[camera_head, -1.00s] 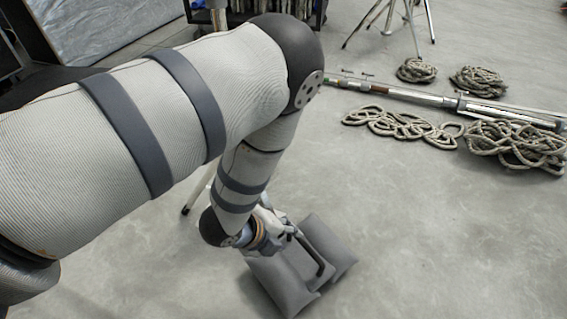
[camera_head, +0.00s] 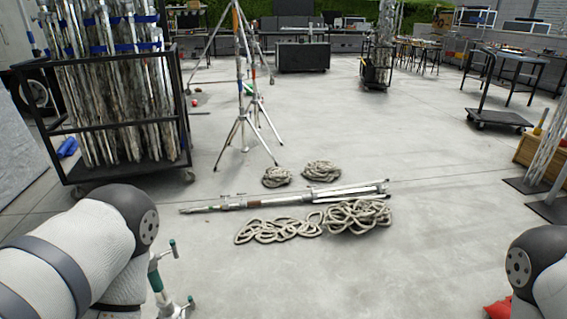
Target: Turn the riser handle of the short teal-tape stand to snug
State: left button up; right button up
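A silver stand with teal tape (camera_head: 156,279) stands at the lower left, just right of my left arm. Its lower part is cut off by the bottom edge, and my arm hides part of it. Small teal-tipped handles (camera_head: 173,248) stick out from it, one near the top and one lower at the right. I cannot tell which is the riser handle or how tight it is. My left arm shows only its upper part and elbow; the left gripper is out of view. Only part of my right arm shows at the lower right edge; that gripper is out of view.
Coiled ropes (camera_head: 358,215) and a folded stand (camera_head: 280,201) lie on the floor ahead. Taller tripod stands (camera_head: 240,125) rise behind them. A black cart of poles (camera_head: 120,110) is at the left. A red object (camera_head: 499,309) lies lower right.

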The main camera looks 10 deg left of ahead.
aim_at(172, 242)
jog(key=i+l+u, duration=0.15)
jog(key=u, duration=0.25)
jog(key=i+l+u, duration=0.25)
jog(key=u, duration=0.2)
jog(key=i+l+u, duration=0.25)
jog(key=u, duration=0.15)
jog(key=i+l+u, duration=0.1)
jog(key=l+u, duration=0.3)
jog(key=i+l+u, duration=0.1)
jog(key=l+u, duration=0.35)
jog(key=l+z, duration=0.1)
jog(key=l, duration=0.65)
jog(key=i+l, duration=0.3)
jog(key=l, duration=0.15)
jog(key=z, duration=0.05)
